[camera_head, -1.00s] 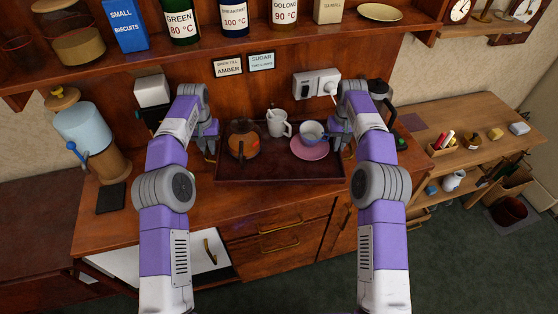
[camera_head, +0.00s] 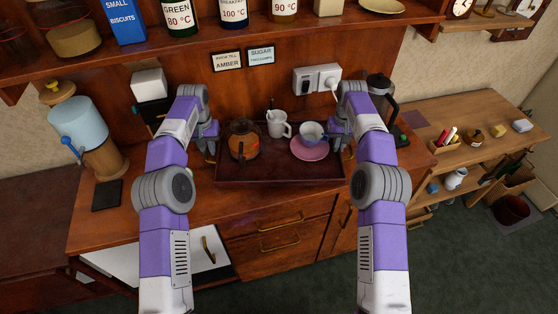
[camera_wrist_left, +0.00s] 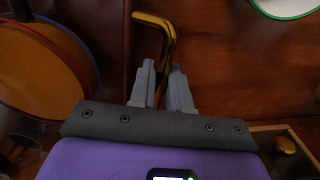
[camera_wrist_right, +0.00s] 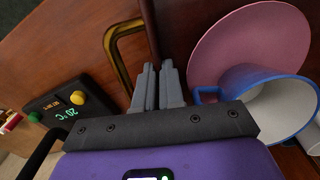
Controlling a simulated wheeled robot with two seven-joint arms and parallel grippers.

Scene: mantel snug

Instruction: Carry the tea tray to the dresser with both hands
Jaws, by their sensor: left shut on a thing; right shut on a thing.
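The tea tray (camera_head: 280,172) is dark red-brown with brass handles. It carries an amber teapot (camera_head: 244,141), a white jug (camera_head: 278,125), a pink saucer (camera_head: 310,151) and a blue-rimmed cup (camera_head: 312,131). The dresser's identity is unclear.
A blue-white canister (camera_head: 80,125) and a dark mat (camera_head: 107,195) are left on the counter. A shelf (camera_head: 200,50) with bottles overhangs the back. A lower wooden unit (camera_head: 480,150) with small items stands at right.

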